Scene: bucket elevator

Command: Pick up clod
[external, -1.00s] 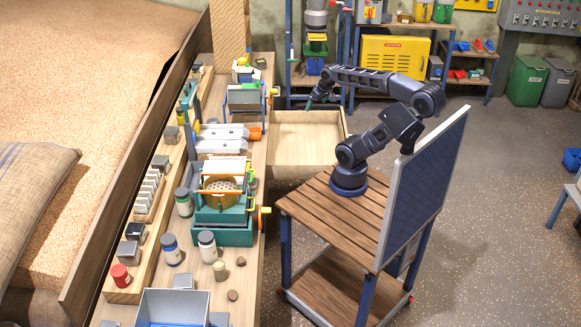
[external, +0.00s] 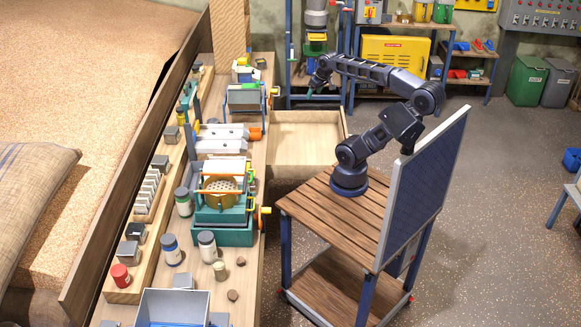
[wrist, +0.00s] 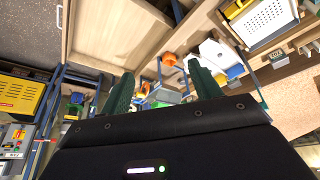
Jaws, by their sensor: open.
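A small brown lump (external: 232,295), which looks like the clod, lies on the workbench near its front end, in the external view. A darker lump (external: 261,62) lies at the bench's far end; I cannot tell what it is. My gripper (external: 310,94) is above the far side of the open drawer, well away from the brown lump and touching nothing that I can see. In the wrist view my gripper (wrist: 161,84) shows two green fingers spread apart with nothing between them. I cannot make out the brown lump in the wrist view.
The open wooden drawer (external: 306,139) juts out from the workbench (external: 245,272). Sieve equipment (external: 222,205), jars (external: 207,246) and a grey bin (external: 172,306) crowd the bench.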

